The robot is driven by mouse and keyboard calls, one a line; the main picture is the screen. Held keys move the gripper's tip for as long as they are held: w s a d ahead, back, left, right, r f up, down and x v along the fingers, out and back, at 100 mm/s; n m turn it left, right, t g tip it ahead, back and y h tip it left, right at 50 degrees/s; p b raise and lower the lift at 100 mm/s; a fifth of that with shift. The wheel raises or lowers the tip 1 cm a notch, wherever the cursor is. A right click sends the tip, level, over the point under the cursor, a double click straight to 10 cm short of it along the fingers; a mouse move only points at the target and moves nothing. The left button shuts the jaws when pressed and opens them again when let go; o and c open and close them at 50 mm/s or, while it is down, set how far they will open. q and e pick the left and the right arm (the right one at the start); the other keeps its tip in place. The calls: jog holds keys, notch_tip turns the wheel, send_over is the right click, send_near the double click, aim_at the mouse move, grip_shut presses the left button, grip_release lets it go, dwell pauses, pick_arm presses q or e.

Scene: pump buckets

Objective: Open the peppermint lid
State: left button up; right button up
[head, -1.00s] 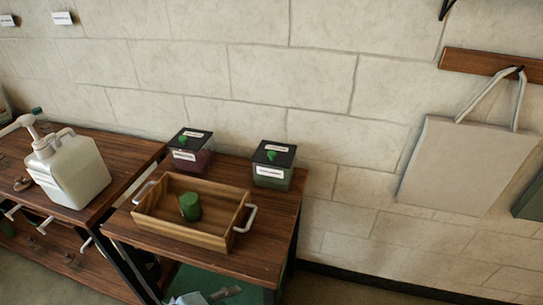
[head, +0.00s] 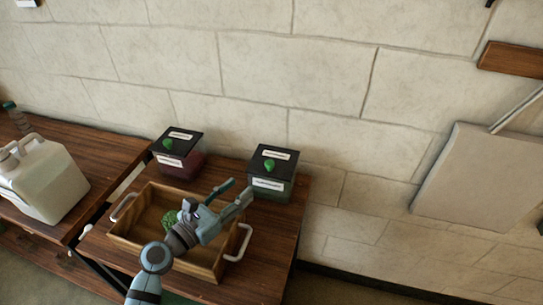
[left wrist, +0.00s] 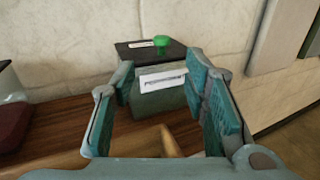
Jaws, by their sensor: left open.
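Two dark-lidded boxes stand at the back of the right table, each with a green knob and white labels too small to read surely. The right box (head: 268,188) has greenish contents, and its closed lid (head: 272,156) carries a green knob (head: 268,165). The left box (head: 178,160) has dark red contents. My left gripper (head: 237,190) is open and empty, in front of the right box. In the left wrist view, the right box (left wrist: 158,99) shows between the open fingers, its knob (left wrist: 161,41) above them. The right gripper is not in view.
A wooden tray (head: 125,232) with white handles sits before the boxes, partly under my left arm, with a green item (head: 170,221) inside. A white jug (head: 45,180) stands on the left table. A stone wall rises close behind.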

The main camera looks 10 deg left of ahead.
aim_at(267, 164)
pick_arm(q)
jog(key=b+x, duration=0.2)
jog(key=x, duration=1)
jog(key=shift+w+d+r, duration=0.15)
jog(key=shift+w+d, duration=0.15)
jog(key=shift+d, duration=0.05)
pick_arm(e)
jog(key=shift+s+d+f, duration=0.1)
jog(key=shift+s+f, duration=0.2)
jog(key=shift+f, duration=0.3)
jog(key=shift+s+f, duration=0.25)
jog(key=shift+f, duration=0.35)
pick_arm(q)
jog(key=shift+c, duration=0.3)
grip_shut()
